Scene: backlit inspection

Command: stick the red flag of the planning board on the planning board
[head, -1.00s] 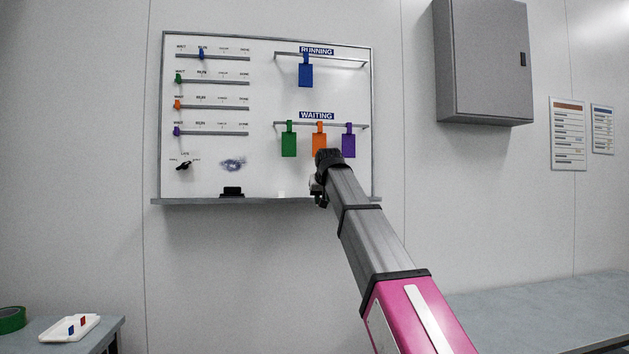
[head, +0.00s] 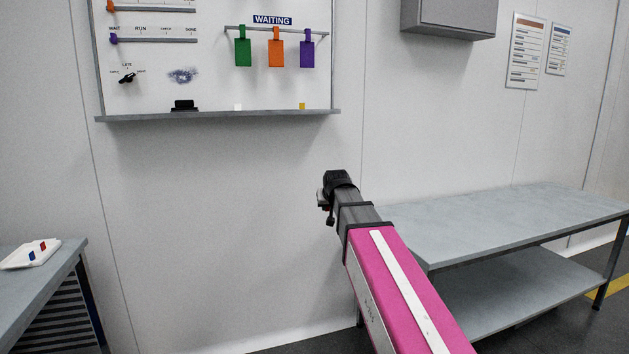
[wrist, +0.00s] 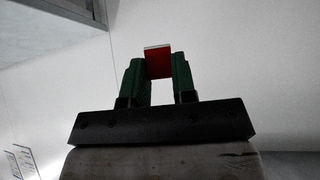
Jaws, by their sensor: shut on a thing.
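The planning board (head: 215,90) is a white board on the wall, with only its lower part in the head view. My gripper (wrist: 159,82) is shut on a small red piece, the red flag (wrist: 159,65), which has a pale edge and sits between its green fingers. In the head view my gripper (head: 325,203) is below and right of the board, apart from it. The flag is mostly hidden there. A white tray (head: 14,263) on the left table holds another small red piece (head: 43,245) and a blue one (head: 31,256).
Green (head: 243,52), orange (head: 276,53) and purple (head: 307,54) cards hang from the WAITING rail. A black eraser (head: 184,105) is on the board's ledge (head: 225,115). A grey bench (head: 520,220) stands at right. The wall below the board is clear.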

